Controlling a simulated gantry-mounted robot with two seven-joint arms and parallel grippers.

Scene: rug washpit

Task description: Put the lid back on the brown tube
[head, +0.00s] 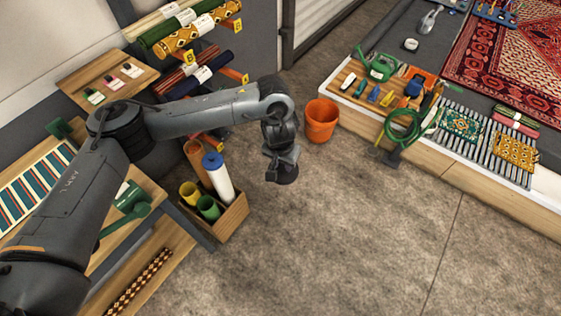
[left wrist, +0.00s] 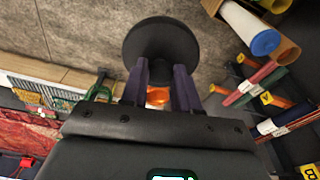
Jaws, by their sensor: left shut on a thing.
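My left gripper (head: 281,160) is shut on a dark round lid (head: 284,175), held above the open floor to the right of the tube box. In the left wrist view the lid (left wrist: 160,42) is a black disc beyond the two fingers (left wrist: 160,78). The brown tube (head: 195,151) stands in the wooden box, partly hidden behind the white tube with a blue cap (head: 218,176). The brown tube (left wrist: 289,52) also shows beside the blue cap in the left wrist view. The lid is apart from the tube. My right gripper is not in view.
The wooden box (head: 230,220) also holds a yellow tube (head: 189,192) and a green tube (head: 208,208). An orange bucket (head: 321,119) stands near the washpit edge. Rolled rugs lie on a rack behind my left arm. The floor in front is clear.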

